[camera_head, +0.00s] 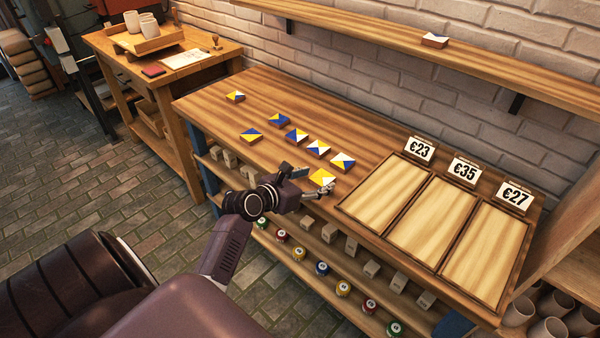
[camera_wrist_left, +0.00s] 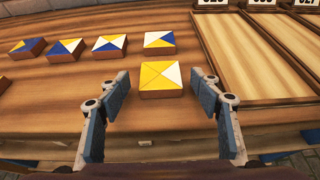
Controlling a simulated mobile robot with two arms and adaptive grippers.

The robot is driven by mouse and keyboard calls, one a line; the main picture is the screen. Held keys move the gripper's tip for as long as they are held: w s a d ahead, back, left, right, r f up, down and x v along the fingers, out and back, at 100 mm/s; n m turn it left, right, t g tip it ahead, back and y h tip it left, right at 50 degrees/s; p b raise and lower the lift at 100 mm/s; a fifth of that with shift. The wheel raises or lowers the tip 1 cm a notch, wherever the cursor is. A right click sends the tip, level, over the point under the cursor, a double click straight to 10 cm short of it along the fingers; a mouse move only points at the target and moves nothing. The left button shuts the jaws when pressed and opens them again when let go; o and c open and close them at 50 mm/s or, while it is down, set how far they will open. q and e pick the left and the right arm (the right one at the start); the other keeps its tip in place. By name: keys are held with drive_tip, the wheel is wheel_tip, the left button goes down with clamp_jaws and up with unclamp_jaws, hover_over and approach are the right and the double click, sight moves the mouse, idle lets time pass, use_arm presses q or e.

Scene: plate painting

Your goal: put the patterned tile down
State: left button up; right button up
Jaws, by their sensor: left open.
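A patterned tile (camera_head: 322,177) in yellow and white lies on the wooden bench near its front edge. It also shows in the left wrist view (camera_wrist_left: 161,78), just ahead of the fingertips. My left gripper (camera_head: 322,191) is at the tile's near side. In the left wrist view my left gripper (camera_wrist_left: 160,97) is open, its two fingers apart with nothing held between them. The tile rests flat on the bench top. My right gripper is in neither view.
Several other patterned tiles (camera_head: 297,135) lie farther back and left on the bench. Three framed trays (camera_head: 384,190) with price signs (camera_head: 419,149) stand to the right. Another tile (camera_head: 434,40) is on the wall shelf (camera_head: 380,30). Paint pots (camera_head: 322,268) and blocks fill the shelves below.

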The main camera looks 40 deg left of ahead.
use_arm(q)
drive_tip(key=v, duration=0.9)
drive_tip(key=shift+s+r, duration=0.15)
drive_tip(key=shift+s, duration=0.25)
drive_tip(key=s+d+f+m+g, duration=0.2)
drive_tip(key=s+f+m, duration=0.25)
drive_tip(key=f, duration=0.75)
drive_tip(key=s+d+f+m+g, duration=0.3)
drive_tip(key=f+m, duration=0.3)
drive_tip(key=f, duration=0.6)
drive_tip(key=s+d+f+m+g, duration=0.2)
drive_tip(key=s+f+m, duration=0.25)
drive_tip(key=f, duration=0.75)
drive_tip(key=s+d+f+m+g, duration=0.1)
drive_tip(key=s+d+f+m, duration=0.1)
drive_tip(key=s+f+m, duration=0.4)
drive_tip(key=s+d+f+m+g, duration=0.2)
drive_tip(key=s+f+m, duration=0.3)
drive_tip(key=s+m, duration=0.4)
drive_tip(key=s+d+f+m+g+y, duration=0.1)
drive_tip(key=s+d+f+m, duration=0.3)
drive_tip(key=s, duration=1)
wheel_tip(320, 180, down, 3)
drive_tip(key=m+g, duration=0.1)
drive_tip(key=m, duration=0.2)
drive_tip(key=shift+s+r+m, duration=0.15)
drive_tip(key=shift+s+m, duration=0.05)
drive_tip(key=shift+m, duration=0.1)
